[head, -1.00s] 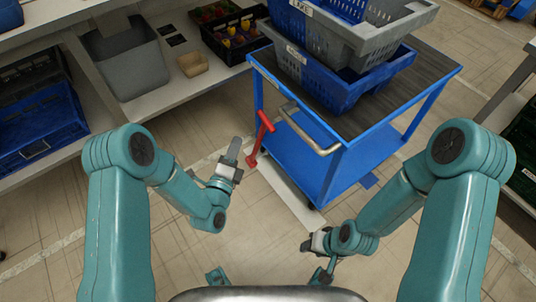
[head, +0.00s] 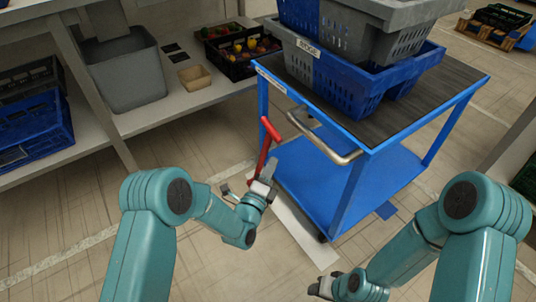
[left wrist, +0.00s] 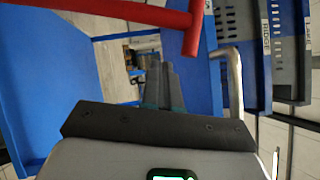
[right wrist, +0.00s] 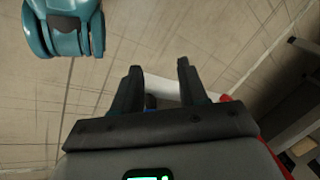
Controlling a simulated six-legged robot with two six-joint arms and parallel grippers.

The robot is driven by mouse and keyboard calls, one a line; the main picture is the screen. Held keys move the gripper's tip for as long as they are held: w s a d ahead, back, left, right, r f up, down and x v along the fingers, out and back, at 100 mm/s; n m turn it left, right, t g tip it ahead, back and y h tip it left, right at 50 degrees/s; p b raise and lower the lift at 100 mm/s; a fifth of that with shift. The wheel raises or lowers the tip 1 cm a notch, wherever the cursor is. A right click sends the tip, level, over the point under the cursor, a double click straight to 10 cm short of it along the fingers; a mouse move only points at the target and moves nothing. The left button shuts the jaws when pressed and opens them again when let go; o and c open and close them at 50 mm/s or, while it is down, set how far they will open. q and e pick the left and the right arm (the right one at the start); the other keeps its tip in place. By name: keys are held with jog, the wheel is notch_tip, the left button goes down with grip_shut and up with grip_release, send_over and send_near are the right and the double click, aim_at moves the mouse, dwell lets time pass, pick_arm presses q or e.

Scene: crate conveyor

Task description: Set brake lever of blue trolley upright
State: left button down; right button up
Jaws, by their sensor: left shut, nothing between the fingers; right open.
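The blue trolley (head: 340,189) stands right of centre in the head view. Its red brake lever (head: 265,150), with a red crossbar on top, rises at the near left corner beside the metal push handle (head: 325,142). I cannot tell its exact tilt; its foot is partly hidden by my left gripper. My left gripper (head: 269,170) is shut and empty, close to the lever's lower part; contact is unclear. In the left wrist view the red lever (left wrist: 110,16) crosses the top, beyond the shut fingers (left wrist: 163,82). My right gripper (right wrist: 160,82) is open and empty, low over the floor.
Blue and grey crates (head: 350,78) are stacked on the trolley's dark top. A shelf on the left holds a grey bin (head: 128,75), a small brown box (head: 194,77) and a black crate of vegetables (head: 240,52). Floor (head: 90,205) left of the trolley is clear.

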pick_arm(q)
jog(key=w, duration=0.1)
jog(key=w+r+b, duration=0.1)
jog(key=w, duration=0.1)
jog(key=w+a, duration=0.1)
jog(key=w, duration=0.1)
jog(key=shift+r+b, duration=0.2)
jog(key=shift+b, duration=0.1)
pick_arm(e)
jog(key=shift+w+d+f+t, duration=0.1)
jog(key=shift+w+f+t, duration=0.05)
jog(key=shift+w+f, duration=0.35)
jog(key=shift+w+d+f+t, duration=0.15)
jog(key=shift+w+f, duration=0.1)
jog(key=shift+f, duration=0.3)
jog(key=shift+a+r, duration=0.1)
